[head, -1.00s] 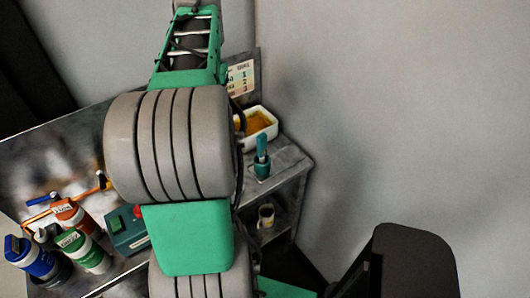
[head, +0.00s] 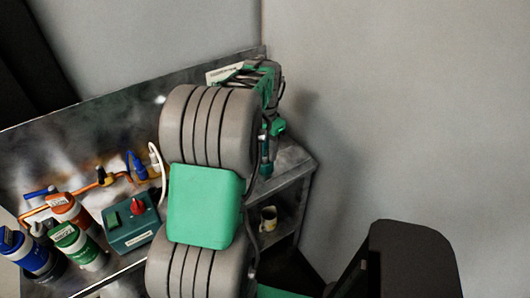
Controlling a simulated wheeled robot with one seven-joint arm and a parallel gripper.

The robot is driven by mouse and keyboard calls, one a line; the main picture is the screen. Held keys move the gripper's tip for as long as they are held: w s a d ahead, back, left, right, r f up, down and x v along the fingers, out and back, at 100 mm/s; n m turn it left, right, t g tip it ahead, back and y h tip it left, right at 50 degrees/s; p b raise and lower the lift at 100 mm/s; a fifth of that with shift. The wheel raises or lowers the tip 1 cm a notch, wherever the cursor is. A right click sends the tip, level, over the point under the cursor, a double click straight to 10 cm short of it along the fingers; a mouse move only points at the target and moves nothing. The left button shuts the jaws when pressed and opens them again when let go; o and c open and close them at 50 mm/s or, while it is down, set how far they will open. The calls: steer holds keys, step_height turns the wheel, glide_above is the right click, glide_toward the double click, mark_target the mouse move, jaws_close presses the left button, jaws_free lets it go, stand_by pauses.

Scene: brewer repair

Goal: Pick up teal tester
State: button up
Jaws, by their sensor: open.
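The teal tester (head: 266,168) stands upright near the right end of the metal counter. Only its lower part shows; its upper part is hidden behind my arm and gripper. My gripper (head: 270,136) is above and around the tester's top in this view. Its fingers are small and partly covered by my arm, so I cannot tell whether they touch the tester.
A teal box with a red knob (head: 131,222) and several colored bottles (head: 80,247) stand on the left of the counter (head: 100,145). A blue-handled valve (head: 137,165) sits on the copper pipe. A mug (head: 268,219) is on the shelf below. A wall rises behind.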

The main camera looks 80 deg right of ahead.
steer(key=shift+c, duration=0.6)
jaws_close()
